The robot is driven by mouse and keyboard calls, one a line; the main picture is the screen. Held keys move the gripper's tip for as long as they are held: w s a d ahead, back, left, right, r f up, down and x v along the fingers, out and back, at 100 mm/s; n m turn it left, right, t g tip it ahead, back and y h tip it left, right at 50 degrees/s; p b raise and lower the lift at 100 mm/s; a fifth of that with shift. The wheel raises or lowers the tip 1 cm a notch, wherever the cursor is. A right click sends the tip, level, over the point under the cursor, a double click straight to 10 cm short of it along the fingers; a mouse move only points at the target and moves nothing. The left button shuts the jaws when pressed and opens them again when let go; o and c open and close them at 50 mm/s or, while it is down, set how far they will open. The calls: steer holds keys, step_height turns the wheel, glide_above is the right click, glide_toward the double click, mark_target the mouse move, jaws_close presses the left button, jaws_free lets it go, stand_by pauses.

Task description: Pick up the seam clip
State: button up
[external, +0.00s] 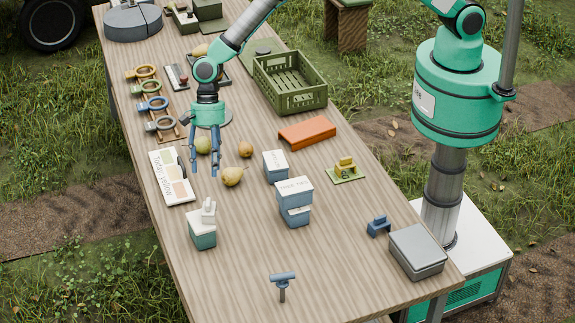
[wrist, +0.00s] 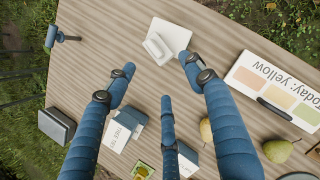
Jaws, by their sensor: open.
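No label shows which piece is the seam clip. A small blue bracket-shaped piece (external: 378,226) lies on the table beside the grey lidded box; it may be the clip. A small white upright piece (external: 208,211) sits on the lid of a teal box (external: 201,237); it also shows in the wrist view (wrist: 158,46). My gripper (external: 204,171) is open and empty, fingers pointing down above the table between the colour card and the pears. In the wrist view my gripper (wrist: 158,80) has its three blue fingers spread. I cannot make out the blue bracket there.
A blue T-shaped stand (external: 283,277) is near the front edge. White-lidded blue boxes (external: 294,188), pears (external: 232,177), an orange block (external: 307,132), a green crate (external: 322,97) and a grey box (external: 417,252) stand around. The front-middle table is mostly clear.

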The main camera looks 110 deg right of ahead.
mark_target(209, 198)
steer(key=shift+x, duration=2.85)
steer(key=shift+f, duration=0.1)
steer(key=shift+p+x, duration=0.8)
steer(key=shift+x, duration=1.7)
steer(key=shift+w, duration=0.1)
steer(key=c, duration=1.1)
